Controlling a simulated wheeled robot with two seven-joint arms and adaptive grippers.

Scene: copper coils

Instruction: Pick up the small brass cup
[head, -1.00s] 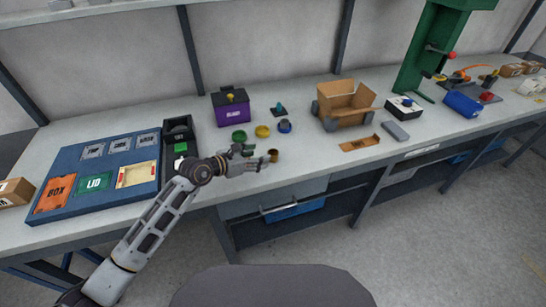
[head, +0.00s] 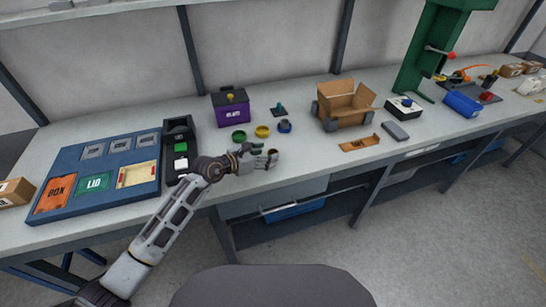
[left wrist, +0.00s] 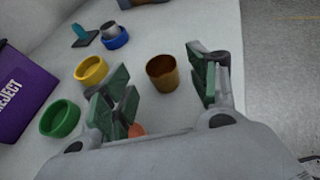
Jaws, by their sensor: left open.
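The small brass cup (left wrist: 163,73) stands upright on the bench in the left wrist view, between the two green-padded fingers and a little beyond them. In the head view the cup (head: 272,152) is mostly hidden by my left gripper (head: 266,156), with only its rim area showing. My left gripper, also in the left wrist view (left wrist: 160,92), is open, with one finger on each side of the cup. I see no clear contact between the fingers and the cup. My right gripper is not in view.
A green ring (head: 239,135), a yellow ring (head: 262,131) and a blue ring (head: 285,126) lie behind the gripper. A purple reject bin (head: 231,107) stands further back. A cardboard box (head: 345,106) is to the right. The bench's front edge is close below the gripper.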

